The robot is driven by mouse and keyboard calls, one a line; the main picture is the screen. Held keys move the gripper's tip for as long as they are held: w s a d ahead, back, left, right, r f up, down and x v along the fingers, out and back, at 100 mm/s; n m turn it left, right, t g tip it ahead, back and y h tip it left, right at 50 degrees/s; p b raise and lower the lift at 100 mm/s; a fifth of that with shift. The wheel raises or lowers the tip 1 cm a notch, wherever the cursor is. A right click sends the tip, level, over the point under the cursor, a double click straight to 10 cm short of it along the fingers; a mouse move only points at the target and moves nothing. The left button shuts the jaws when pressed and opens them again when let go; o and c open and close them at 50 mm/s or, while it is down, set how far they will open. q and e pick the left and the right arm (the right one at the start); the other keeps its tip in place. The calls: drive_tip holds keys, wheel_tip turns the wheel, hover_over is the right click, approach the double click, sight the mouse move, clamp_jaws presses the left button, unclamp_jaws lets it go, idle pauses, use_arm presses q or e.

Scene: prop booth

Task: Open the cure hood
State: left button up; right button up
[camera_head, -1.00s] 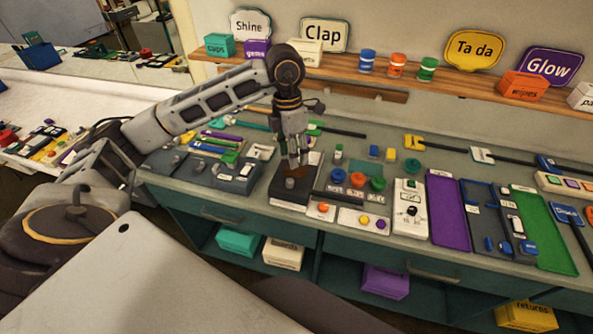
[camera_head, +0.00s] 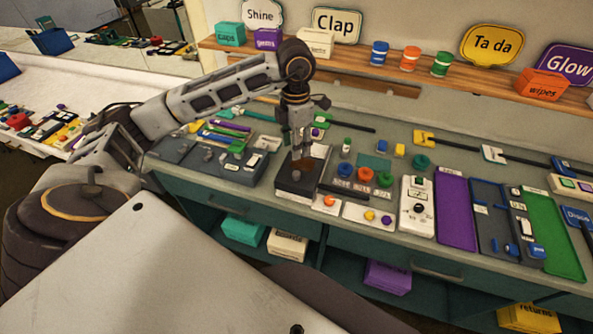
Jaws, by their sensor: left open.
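The cure hood appears to be the dark box (camera_head: 287,189) on the bench, with a small grey knob on its front part and a brownish patch behind the knob. My left gripper (camera_head: 302,156) points down over the back part of this box, close to the brownish patch. Its fingers are open and nothing shows between them. I cannot tell whether they touch the box. The gripper hides part of the box's back, and no raised lid shows. My right gripper is not in view.
Left of the box is a dark unit (camera_head: 228,166). To its right are coloured round caps (camera_head: 363,175), a white control box (camera_head: 417,207) and a purple tray (camera_head: 455,213). A wooden shelf (camera_head: 400,69) with boxes and cups runs behind my arm.

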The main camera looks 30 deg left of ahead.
sight(297, 172)
use_arm(q)
wheel_tip(297, 172, down, 12)
drive_tip(key=shift+r+p, duration=0.15)
drive_tip(key=shift+p, duration=0.85)
drive_tip(key=shift+c, duration=0.4)
clamp_jaws()
